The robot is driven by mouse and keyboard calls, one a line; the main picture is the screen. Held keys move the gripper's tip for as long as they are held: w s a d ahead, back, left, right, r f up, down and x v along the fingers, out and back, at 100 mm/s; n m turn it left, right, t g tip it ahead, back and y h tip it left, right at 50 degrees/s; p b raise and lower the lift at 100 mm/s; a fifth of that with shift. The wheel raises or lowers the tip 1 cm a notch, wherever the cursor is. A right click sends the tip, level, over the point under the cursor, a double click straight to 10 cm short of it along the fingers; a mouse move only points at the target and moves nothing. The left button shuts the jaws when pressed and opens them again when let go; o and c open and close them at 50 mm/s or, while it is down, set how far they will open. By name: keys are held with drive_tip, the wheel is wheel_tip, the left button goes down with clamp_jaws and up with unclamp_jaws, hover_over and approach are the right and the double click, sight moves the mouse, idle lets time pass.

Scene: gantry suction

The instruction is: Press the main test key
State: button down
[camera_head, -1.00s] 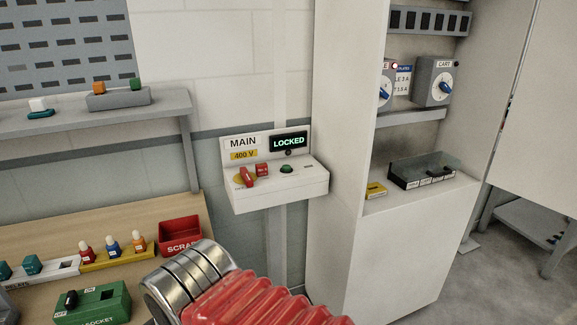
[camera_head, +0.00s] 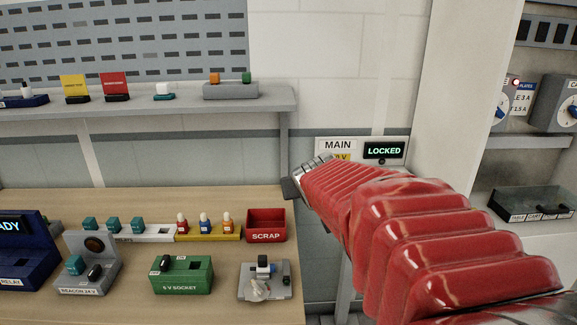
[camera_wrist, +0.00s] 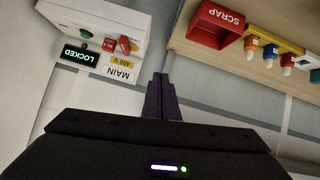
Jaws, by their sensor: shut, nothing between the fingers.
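The MAIN box (camera_head: 400,147) is on the wall at the right in the head view. Its display (camera_head: 383,150) reads LOCKED. My arm hides its lower part there. In the wrist view the MAIN box (camera_wrist: 105,18) appears upside down at the upper left, with a green button (camera_wrist: 87,34), a red rotary handle (camera_wrist: 124,44) on a yellow disc and a small red block beside it. My gripper (camera_wrist: 161,78) is shut and empty, its tips apart from the box in that picture. In the head view only a dark part of my gripper (camera_head: 290,188) shows.
The bench (camera_head: 150,210) holds a red SCRAP bin (camera_head: 266,225), a green socket box (camera_head: 182,275) and several small plugs. A grey shelf (camera_head: 190,103) runs above it. A white cabinet (camera_head: 465,90) stands right of the MAIN box.

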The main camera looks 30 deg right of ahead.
drive_tip(key=w+d+t+h, duration=0.1)
drive_tip(key=w+d+h, duration=0.15)
drive_tip(key=d, duration=1.45)
drive_tip(key=s+d+f+t, duration=0.1)
drive_tip(key=d+f, duration=0.2)
drive_tip(key=d, duration=0.5)
drive_tip(key=s+d+f+t, duration=0.1)
drive_tip(key=s+d+f, duration=0.1)
drive_tip(key=d, duration=0.7)
drive_tip(key=shift+f+m+t, duration=0.3)
drive_tip(key=shift+f+m, duration=0.1)
drive_tip(key=shift+f, duration=0.45)
drive_tip(key=shift+w+y, duration=0.15)
drive_tip(key=shift+y, duration=0.1)
drive_tip(key=x, duration=0.9)
drive_tip(key=shift+w+d, duration=0.1)
drive_tip(key=shift+w, duration=0.05)
drive_tip(key=f, duration=0.3)
drive_tip(key=shift+w+d, duration=0.15)
drive_tip(key=shift+d, duration=0.1)
drive_tip(key=shift+f, duration=0.55)
